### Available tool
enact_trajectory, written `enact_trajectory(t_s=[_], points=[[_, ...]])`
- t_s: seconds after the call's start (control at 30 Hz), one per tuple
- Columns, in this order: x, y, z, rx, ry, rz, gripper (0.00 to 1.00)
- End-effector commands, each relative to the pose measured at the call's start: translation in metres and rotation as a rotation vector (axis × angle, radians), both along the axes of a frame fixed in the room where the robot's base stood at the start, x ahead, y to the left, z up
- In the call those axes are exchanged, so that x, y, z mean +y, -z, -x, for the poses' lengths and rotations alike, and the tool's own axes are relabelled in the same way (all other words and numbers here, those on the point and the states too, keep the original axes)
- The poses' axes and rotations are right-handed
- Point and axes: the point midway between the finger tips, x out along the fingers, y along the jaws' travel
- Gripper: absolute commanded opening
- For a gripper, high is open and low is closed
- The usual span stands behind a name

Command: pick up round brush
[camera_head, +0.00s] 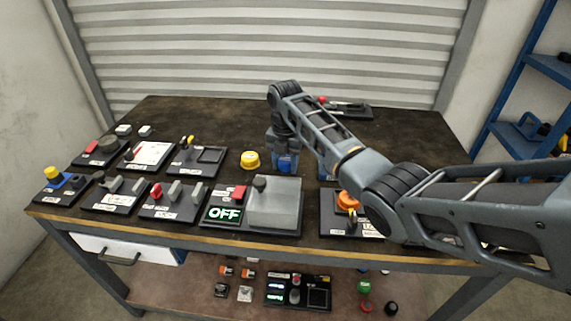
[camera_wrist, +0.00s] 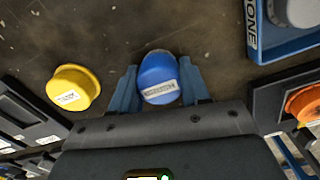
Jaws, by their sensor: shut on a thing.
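A blue round-topped piece (camera_wrist: 158,72) with a white label sits between the two fingers of my gripper (camera_wrist: 160,82) in the wrist view. The label's text is too small to read for sure, so I cannot confirm it is the round brush. My gripper is shut on it, with one finger against each side. In the head view the blue piece (camera_head: 288,163) shows under my gripper (camera_head: 284,156) at the middle of the table. Its lower part is hidden, and I cannot tell whether it touches the table.
A yellow round-topped piece (camera_wrist: 73,88) stands close by on the left. A blue tray (camera_wrist: 285,48) with a grey round thing lies to the right, and an orange knob (camera_head: 347,201) nearer the front. A control panel reading OFF (camera_head: 225,213) is in front. The table behind is mostly clear.

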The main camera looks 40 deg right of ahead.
Motion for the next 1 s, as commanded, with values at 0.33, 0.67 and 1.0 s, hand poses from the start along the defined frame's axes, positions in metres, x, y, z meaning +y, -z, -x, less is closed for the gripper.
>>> enact_trajectory(t_s=[0.33,0.67,1.0], points=[[-0.001,-0.031,-0.001,-0.005,0.000,0.001,0.15],[-0.064,-0.077,0.005,-0.002,0.004,0.001,0.15],[-0.110,-0.106,0.008,0.000,0.001,0.001,0.15]])
